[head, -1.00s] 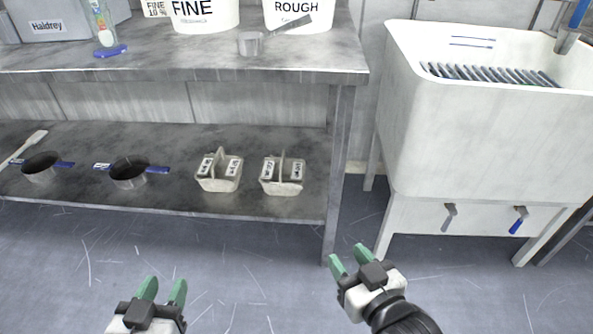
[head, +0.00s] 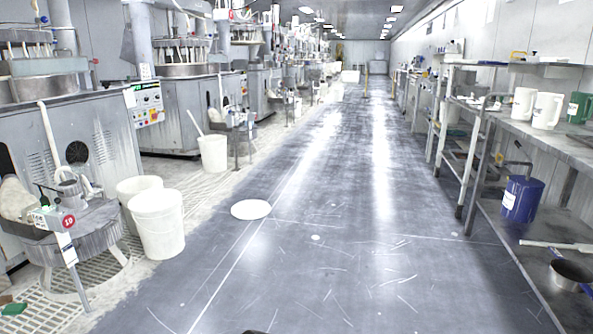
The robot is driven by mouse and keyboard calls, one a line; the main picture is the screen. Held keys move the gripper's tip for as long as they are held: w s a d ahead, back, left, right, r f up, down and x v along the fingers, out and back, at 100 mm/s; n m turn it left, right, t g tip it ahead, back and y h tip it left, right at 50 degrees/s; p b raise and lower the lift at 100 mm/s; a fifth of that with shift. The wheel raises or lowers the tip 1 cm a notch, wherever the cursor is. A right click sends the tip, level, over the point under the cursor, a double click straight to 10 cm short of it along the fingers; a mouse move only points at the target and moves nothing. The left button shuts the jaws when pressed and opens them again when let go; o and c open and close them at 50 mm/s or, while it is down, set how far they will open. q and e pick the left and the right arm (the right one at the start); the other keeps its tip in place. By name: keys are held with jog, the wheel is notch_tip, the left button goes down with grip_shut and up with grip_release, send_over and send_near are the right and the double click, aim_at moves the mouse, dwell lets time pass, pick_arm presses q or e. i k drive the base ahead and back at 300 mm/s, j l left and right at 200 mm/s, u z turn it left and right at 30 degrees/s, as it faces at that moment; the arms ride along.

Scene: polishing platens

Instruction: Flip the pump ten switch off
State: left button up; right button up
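A round red tag (head: 68,221), which seems to read 10, is on a small grey control box at the left edge in the head view. The box is at the rim of a round grey pump stand (head: 85,235) with legs. A post with a white label (head: 67,249) stands in front of it. The switch is too small to make out, so I cannot tell whether it is on or off. Neither of my grippers shows clearly. A small dark shape at the bottom middle edge cannot be identified.
White buckets (head: 158,225) stand right of the pump stand. Grey polishing machines (head: 60,140) line the left. A floor grating (head: 100,275) lies beneath the stand. The aisle floor (head: 330,270) is clear, with a white disc (head: 250,209). Shelves with a blue can (head: 522,200) run along the right.

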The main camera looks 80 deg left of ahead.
aim_at(57, 200)
jog(key=u, duration=4.05)
jog(key=i+l, duration=0.45)
jog(key=i, duration=0.3)
jog(key=i+l+u, duration=0.1)
jog(key=i+l, duration=0.35)
jog(key=i, duration=0.25)
jog(key=i+l, duration=0.55)
jog(key=i, duration=0.2)
jog(key=i+l, duration=0.5)
jog(key=i, duration=0.2)
jog(key=u, duration=0.05)
